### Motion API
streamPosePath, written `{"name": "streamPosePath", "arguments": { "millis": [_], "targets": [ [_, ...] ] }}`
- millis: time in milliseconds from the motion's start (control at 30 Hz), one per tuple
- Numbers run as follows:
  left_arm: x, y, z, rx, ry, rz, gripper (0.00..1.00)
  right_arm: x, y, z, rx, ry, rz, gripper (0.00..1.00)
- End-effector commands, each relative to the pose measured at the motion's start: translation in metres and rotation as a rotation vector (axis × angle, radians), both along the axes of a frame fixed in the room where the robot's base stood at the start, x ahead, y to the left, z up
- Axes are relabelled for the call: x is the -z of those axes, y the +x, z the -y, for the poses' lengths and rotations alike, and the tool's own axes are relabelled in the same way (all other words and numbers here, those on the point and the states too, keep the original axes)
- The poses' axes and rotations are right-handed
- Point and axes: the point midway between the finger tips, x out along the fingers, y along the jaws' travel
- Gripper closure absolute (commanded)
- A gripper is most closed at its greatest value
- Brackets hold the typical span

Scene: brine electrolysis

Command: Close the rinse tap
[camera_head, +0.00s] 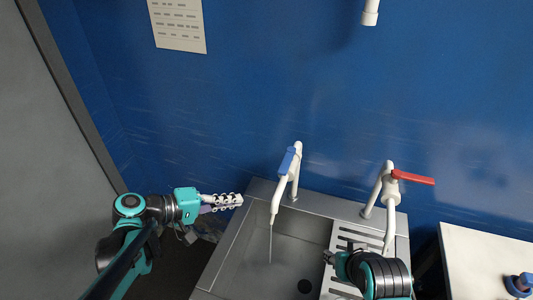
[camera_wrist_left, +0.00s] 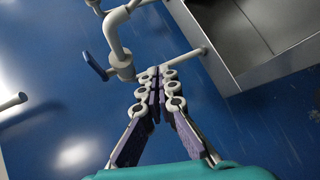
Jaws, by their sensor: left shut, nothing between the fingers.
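A white tap with a blue lever (camera_head: 287,160) stands at the back left of the sink. A thin stream of water (camera_head: 270,245) runs from its spout into the basin. A second white tap with a red lever (camera_head: 413,177) stands to its right; I see no water from it. No label shows which is the rinse tap. My left gripper (camera_head: 238,200) is shut and empty, left of the blue-lever tap and apart from its lever. In the left wrist view a blue lever (camera_wrist_left: 95,66) is left of the shut fingertips (camera_wrist_left: 157,72). My right gripper (camera_head: 328,257) is over the sink's right part, its fingers unclear.
The steel sink (camera_head: 232,250) has a dark drain (camera_head: 305,286) and a slotted drainboard at right. A blue wall rises behind, with a paper sheet (camera_head: 178,25) and a white pipe end (camera_head: 370,18). A white table (camera_head: 480,270) is at the right.

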Motion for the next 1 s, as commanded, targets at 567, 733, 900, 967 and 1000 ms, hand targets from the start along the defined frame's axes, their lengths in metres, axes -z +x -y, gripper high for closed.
{"name": "streamPosePath", "arguments": {
  "millis": [567, 733, 900, 967, 1000],
  "targets": [
    [-0.068, 0.041, -0.006, 0.043, -0.380, 0.127, 1.00, -0.013, 0.000, 0.000, 0.000, 0.000, 0.000, 0.60],
    [-0.068, 0.058, 0.027, 0.043, -0.379, 0.126, 1.00, -0.007, 0.000, 0.000, 0.000, 0.000, 0.000, 0.60],
    [-0.068, 0.074, 0.058, 0.042, -0.378, 0.126, 1.00, -0.002, 0.000, 0.000, 0.000, 0.000, 0.000, 0.60],
    [-0.068, 0.069, 0.067, 0.039, -0.378, 0.126, 1.00, 0.000, 0.000, 0.000, 0.000, 0.000, 0.000, 0.60],
    [-0.068, 0.067, 0.073, 0.041, -0.378, 0.126, 1.00, 0.001, 0.000, 0.000, 0.000, 0.000, 0.000, 0.60]
  ]
}}
